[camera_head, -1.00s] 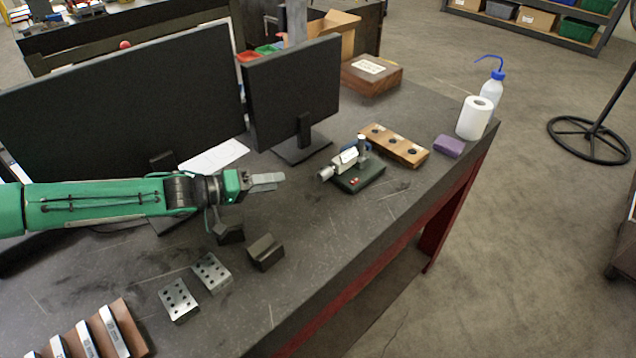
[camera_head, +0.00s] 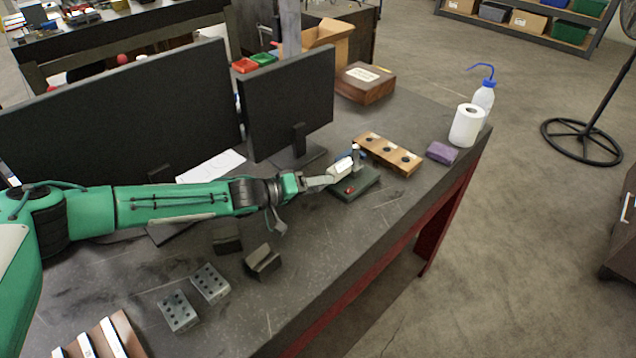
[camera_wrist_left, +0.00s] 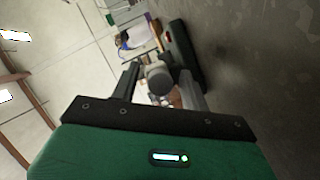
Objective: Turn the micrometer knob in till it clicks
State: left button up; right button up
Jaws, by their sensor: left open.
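The micrometer (camera_head: 341,169) is held on a small dark green stand (camera_head: 358,187) on the bench, its knob end toward my arm. My left gripper (camera_head: 327,178) reaches in from the left, with its fingers at the knob end of the micrometer. In the left wrist view the round grey knob (camera_wrist_left: 158,78) sits between the two open fingers (camera_wrist_left: 159,70), with a gap visible at the left finger; contact on the right side is hard to tell. In the head view the fingers hide the knob. My right gripper is in neither view.
Behind the micrometer lies a wooden block with holes (camera_head: 388,153). A purple block (camera_head: 441,152), a paper roll (camera_head: 467,125) and a wash bottle (camera_head: 484,97) stand farther right. A monitor (camera_head: 290,100) rises behind the gripper.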

pick_arm(q)
jog(key=shift+w+d, duration=0.1)
jog(key=shift+c, duration=0.3)
jog(key=c, duration=0.9)
jog(key=shift+r+m+p, duration=0.15)
jog(key=shift+m+p, duration=0.25)
jog(key=shift+p, duration=0.3)
jog(key=shift+c, duration=0.2)
jog(key=shift+m+t+y+p, duration=0.3)
jog(key=shift+m+y+p, duration=0.4)
jog(key=shift+p, duration=0.2)
jog(key=shift+m+t+y+p, duration=0.4)
jog(key=shift+m+y+p, duration=0.4)
jog(key=shift+m, duration=0.5)
jog(key=o, duration=1)
